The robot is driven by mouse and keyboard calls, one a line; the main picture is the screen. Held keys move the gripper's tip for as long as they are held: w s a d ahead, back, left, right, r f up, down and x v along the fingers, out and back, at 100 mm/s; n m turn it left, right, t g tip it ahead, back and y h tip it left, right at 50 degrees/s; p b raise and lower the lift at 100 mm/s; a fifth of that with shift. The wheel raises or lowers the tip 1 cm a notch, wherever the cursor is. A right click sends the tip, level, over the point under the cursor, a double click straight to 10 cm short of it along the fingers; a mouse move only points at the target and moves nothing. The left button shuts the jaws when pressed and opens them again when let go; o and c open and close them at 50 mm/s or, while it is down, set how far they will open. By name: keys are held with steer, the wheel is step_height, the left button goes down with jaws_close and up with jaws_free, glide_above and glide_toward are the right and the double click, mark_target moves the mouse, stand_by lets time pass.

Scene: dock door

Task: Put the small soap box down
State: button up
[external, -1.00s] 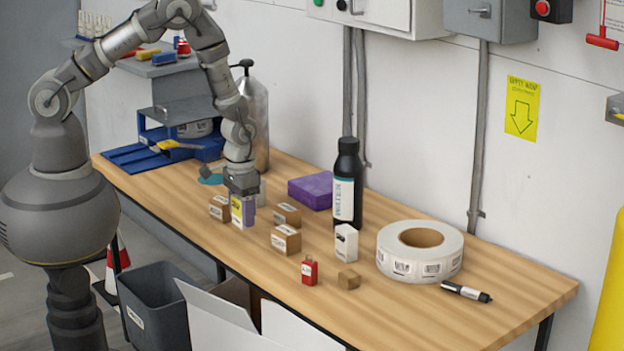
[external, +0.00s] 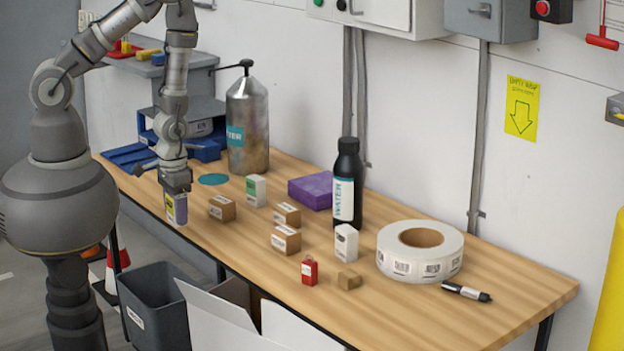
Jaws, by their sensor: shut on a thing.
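My gripper (external: 175,188) is at the left part of the wooden bench (external: 420,309), pointing down. It is shut on a small soap box (external: 176,210), yellow and purple-grey, which hangs upright below the fingers near the bench's front edge. I cannot tell whether the box's bottom touches the bench or is a little above it. The fingertips are small in this view and partly hide the top of the box.
Right of the held box stand a brown carton (external: 222,208), a white-green box (external: 256,190) and two more cartons (external: 286,240). A metal pump bottle (external: 247,125) and blue tray (external: 128,155) are behind. A grey bin (external: 160,305) stands below the front edge.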

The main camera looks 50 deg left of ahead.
step_height(320, 180, up, 10)
steer(key=shift+f, duration=0.2)
steer(key=w+d+f+b, duration=0.1)
steer(key=w+d, duration=0.1)
steer(key=w, duration=1.2)
steer(key=n+b, duration=0.1)
steer(key=b, duration=0.5)
glide_above(319, 187)
steer(key=s, duration=0.1)
steer(key=f, duration=0.5)
steer(key=shift+s+a+f, duration=0.15)
steer(key=shift+s+f, duration=0.05)
steer(key=shift+f, duration=0.15)
steer(key=shift+w+d+r, duration=0.1)
steer(key=shift+w+d, duration=0.1)
steer(key=shift+w, duration=0.45)
step_height(319, 187, down, 4)
steer(key=shift+w+r+b, duration=0.1)
steer(key=shift+r+b, duration=0.05)
steer(key=shift+b, duration=0.9)
steer(key=shift+r, duration=0.1)
